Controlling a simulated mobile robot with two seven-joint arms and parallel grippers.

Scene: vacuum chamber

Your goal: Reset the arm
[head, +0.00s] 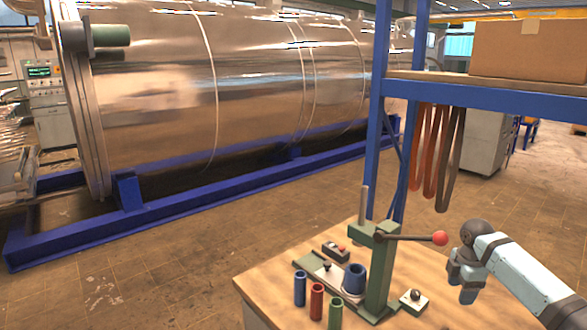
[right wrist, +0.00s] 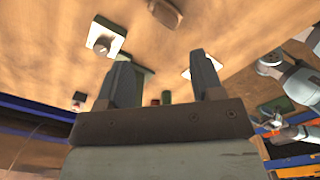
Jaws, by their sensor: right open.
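My right gripper (head: 466,276) is at the lower right of the head view, at the end of my right arm, beside a green lever press (head: 381,270). In the right wrist view the two fingers of the right gripper (right wrist: 158,80) stand apart with nothing held between them. The press has a lever with a red ball knob (head: 440,238), which is close to the left of the gripper and appears apart from it. My left gripper is not in view.
A wooden workbench (head: 262,279) carries blue, red and green cylinders (head: 317,300) and small fixtures. A blue shelf frame (head: 500,101) holds a cardboard box (head: 530,48), with straps (head: 430,150) hanging below. A large steel chamber (head: 250,85) stands behind. The floor (head: 200,260) at left is clear.

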